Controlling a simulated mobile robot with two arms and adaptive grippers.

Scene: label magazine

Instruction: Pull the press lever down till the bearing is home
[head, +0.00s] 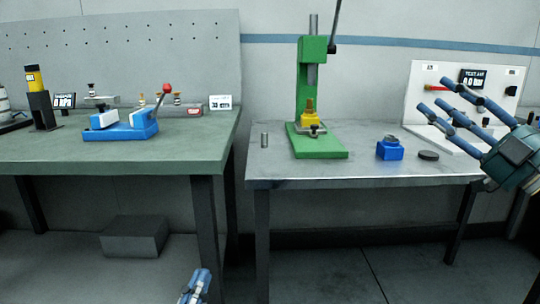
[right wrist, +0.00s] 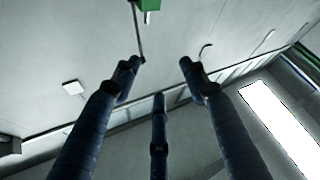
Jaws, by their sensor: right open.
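The green press (head: 305,80) stands on the metal table, with a grey ram. Its dark lever (head: 335,28) rises at the upper right, its top cut off by the picture edge. A yellow fixture (head: 309,118) with a brownish piece on top sits on the press base; I cannot make out the bearing for certain. My right gripper (head: 434,95) is open and empty, right of the press and apart from the lever. The right wrist view shows its spread fingers (right wrist: 160,82), a thin dark rod, likely the lever (right wrist: 138,30), and a green press part (right wrist: 148,4). My left gripper (head: 197,286) shows only partly, low.
On the metal table (head: 370,172) are a small grey cylinder (head: 264,140), a blue block (head: 390,149) and a dark disc (head: 428,155). A white test panel (head: 425,78) stands behind my right gripper. A green bench (head: 100,152) with a blue red-knobbed device (head: 125,130) is at left.

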